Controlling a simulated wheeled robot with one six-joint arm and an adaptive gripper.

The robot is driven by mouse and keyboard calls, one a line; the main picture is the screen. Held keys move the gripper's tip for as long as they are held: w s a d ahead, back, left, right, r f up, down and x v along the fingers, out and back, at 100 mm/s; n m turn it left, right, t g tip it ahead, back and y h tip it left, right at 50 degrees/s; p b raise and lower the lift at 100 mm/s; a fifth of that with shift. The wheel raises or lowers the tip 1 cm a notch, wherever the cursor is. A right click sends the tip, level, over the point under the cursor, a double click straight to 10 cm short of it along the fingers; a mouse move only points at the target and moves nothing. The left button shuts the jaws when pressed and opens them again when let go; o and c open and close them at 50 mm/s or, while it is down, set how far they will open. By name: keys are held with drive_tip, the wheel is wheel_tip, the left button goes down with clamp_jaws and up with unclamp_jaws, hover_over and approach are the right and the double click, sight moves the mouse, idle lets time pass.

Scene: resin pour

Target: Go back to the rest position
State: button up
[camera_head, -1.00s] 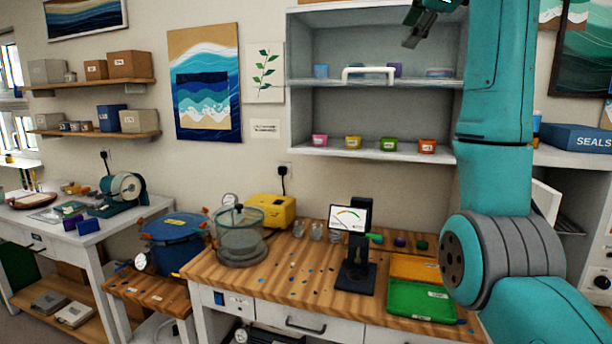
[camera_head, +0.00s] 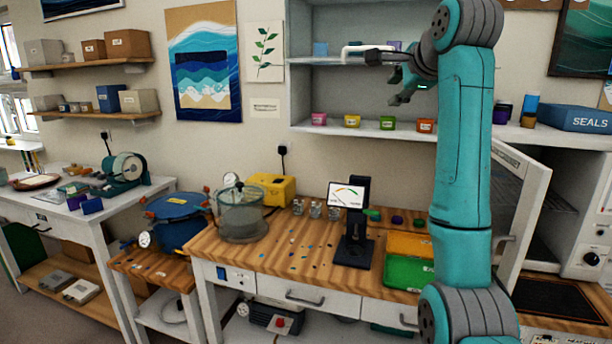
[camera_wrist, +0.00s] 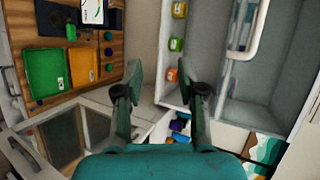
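My gripper (camera_head: 400,92) is in front of the right part of the grey shelf cabinet, above the level of the small cups. In the wrist view its two fingers (camera_wrist: 160,90) stand wide apart with nothing between them. My teal arm rises on the right side of the head view and covers part of the bench's right end.
The wooden bench (camera_head: 290,262) holds a clear pressure pot (camera_head: 241,215), a dial stand (camera_head: 354,230), a green tray (camera_head: 403,272) and an orange tray (camera_head: 408,243). Small cups (camera_head: 388,123) line the cabinet shelf (camera_head: 340,128). An open oven door (camera_head: 519,205) stands right of my arm.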

wheel_tip(320, 180, down, 32)
drive_tip(key=w+n, duration=0.2)
drive_tip(key=n, duration=0.1)
drive_tip(key=s+f+n, duration=0.2)
drive_tip(key=s+f, duration=0.6)
drive_tip(key=f, duration=0.5)
drive_tip(key=s+f+n, duration=0.2)
drive_tip(key=s+f, duration=0.6)
drive_tip(key=f, duration=0.5)
drive_tip(key=s+f+n+t+h, duration=0.1)
drive_tip(key=s+f+n, duration=0.3)
drive_tip(key=s, duration=1)
drive_tip(key=s+f+n+h, duration=0.1)
drive_tip(key=s+f, duration=0.6)
drive_tip(key=s, duration=0.7)
drive_tip(key=s+r+n, duration=0.2)
drive_tip(key=s+r, duration=0.3)
drive_tip(key=s, duration=0.7)
drive_tip(key=s+r+n, duration=0.3)
drive_tip(key=s+r, duration=0.2)
drive_tip(key=s, duration=0.6)
drive_tip(key=shift+s+a+t, duration=0.3)
drive_tip(key=shift+s+t, duration=0.1)
